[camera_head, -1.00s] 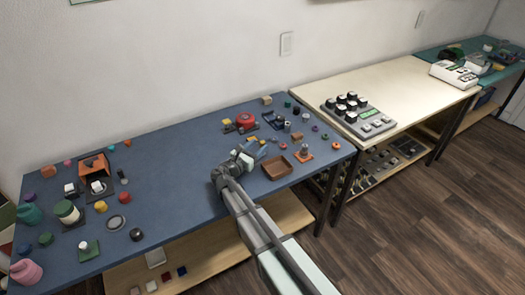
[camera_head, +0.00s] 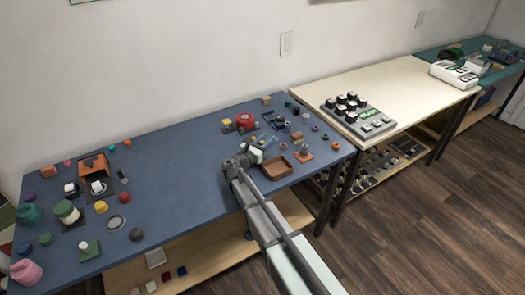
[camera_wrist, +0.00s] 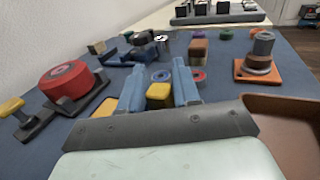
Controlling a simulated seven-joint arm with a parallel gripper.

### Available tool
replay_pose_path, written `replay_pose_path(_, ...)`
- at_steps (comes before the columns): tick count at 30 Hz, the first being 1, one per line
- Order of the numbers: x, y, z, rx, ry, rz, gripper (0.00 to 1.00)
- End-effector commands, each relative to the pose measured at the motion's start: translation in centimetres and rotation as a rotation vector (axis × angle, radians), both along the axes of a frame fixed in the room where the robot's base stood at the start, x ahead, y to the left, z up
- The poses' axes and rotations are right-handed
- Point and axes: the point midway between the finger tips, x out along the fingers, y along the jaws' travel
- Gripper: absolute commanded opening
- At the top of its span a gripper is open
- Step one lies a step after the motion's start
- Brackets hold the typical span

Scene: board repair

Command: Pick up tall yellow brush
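A small yellow block-like piece (camera_wrist: 159,93), which may be the top of the brush, shows between the two blue fingers of my gripper (camera_wrist: 159,88) in the wrist view. It nearly fills the gap between them. Whether the fingers press on it, and what lies below it, I cannot tell. A second yellow piece (camera_wrist: 104,107) lies just left of the left finger, its lower part hidden by my gripper.
The blue table (camera_head: 180,180) holds a red round device (camera_head: 245,121) on the left of my gripper, a brown tray (camera_head: 276,167) close on the right, and an orange plate with a grey stack (camera_wrist: 258,73). Small rings and parts lie ahead. The table's middle is clear.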

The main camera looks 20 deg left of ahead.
Motion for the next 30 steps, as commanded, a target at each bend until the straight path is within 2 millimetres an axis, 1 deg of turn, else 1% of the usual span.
replay_pose_path(1, 0.0, 0.0, 0.0, 0.000, 0.000, 0.000, 0.27)
replay_pose_path(9, 0.0, 0.0, 0.0, 0.000, 0.000, 0.000, 0.01)
replay_pose_path(10, 0.0, 0.0, 0.0, 0.000, 0.000, 0.000, 0.00)
replay_pose_path(17, 0.0, 0.0, 0.0, 0.000, 0.000, 0.000, 0.00)
replay_pose_path(20, 0.0, 0.0, 0.4, 0.001, -0.001, 0.000, 0.00)
replay_pose_path(23, 0.0, 0.0, 1.3, 0.000, -0.001, 0.000, 0.00)
replay_pose_path(30, -0.1, -0.1, 5.1, 0.002, -0.002, -0.001, 0.00)
